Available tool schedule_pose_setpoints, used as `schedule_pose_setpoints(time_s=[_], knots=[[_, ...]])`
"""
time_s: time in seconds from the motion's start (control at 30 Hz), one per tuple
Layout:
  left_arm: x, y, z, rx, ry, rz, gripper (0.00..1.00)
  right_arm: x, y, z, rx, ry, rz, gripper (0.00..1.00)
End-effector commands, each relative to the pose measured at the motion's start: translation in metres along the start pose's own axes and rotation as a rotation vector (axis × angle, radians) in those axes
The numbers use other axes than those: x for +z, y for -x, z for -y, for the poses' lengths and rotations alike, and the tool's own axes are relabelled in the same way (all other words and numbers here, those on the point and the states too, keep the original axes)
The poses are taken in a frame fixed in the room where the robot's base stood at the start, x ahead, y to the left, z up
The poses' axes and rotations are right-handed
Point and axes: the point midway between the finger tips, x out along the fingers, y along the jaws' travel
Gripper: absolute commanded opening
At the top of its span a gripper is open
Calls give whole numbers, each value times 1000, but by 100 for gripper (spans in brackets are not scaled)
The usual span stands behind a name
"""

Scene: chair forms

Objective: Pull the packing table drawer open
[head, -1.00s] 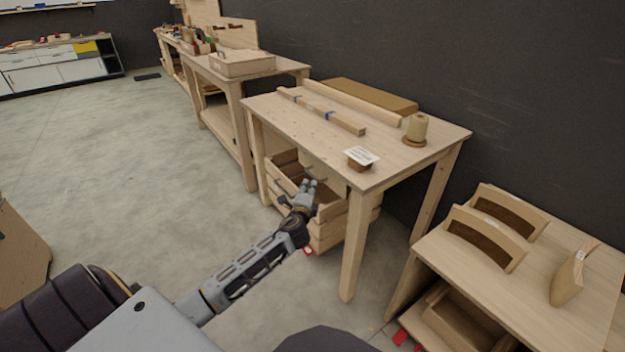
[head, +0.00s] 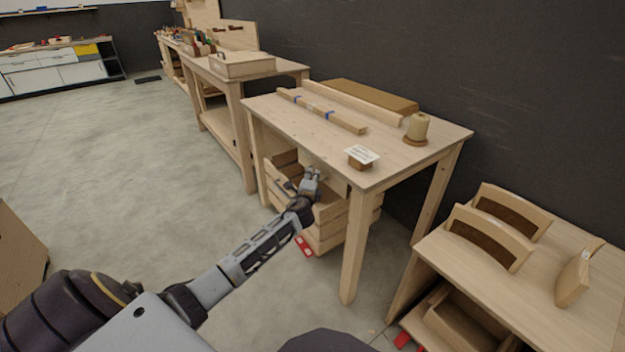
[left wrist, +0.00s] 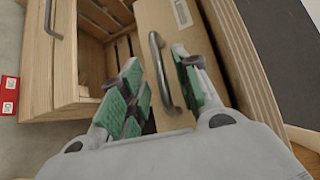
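The packing table (head: 385,160) is a pale wooden table. Its drawer front (left wrist: 175,30) shows in the left wrist view as a plain wooden panel with a label and a curved metal handle (left wrist: 160,72). My left gripper (head: 311,178) is beneath the table's front edge in the head view. In the left wrist view my left gripper (left wrist: 163,88) is open, with green-padded fingers on both sides of the handle. A gap shows between the right finger and the handle; contact on the left cannot be told. The head view mostly hides the handle. My right gripper is out of view.
A slatted wooden crate (head: 330,226) stands under the table, close below my left gripper. Red labels (head: 304,246) lie on the floor beside it. The table's front leg (head: 355,245) is right of my gripper. Open floor (head: 130,160) lies to the left.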

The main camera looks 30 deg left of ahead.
Motion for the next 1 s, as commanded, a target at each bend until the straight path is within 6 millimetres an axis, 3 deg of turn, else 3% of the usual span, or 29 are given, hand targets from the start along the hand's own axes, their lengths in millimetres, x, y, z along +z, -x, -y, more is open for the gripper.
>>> schedule_pose_setpoints(time_s=[0.2,0.6,0.83,1.0], knots=[[0,-10,0,-1,0,0,32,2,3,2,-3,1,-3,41],[0,-13,0,0,0,0,32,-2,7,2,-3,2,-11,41],[0,-12,0,0,0,0,2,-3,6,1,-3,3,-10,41],[0,-12,0,0,0,0,0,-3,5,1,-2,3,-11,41]])
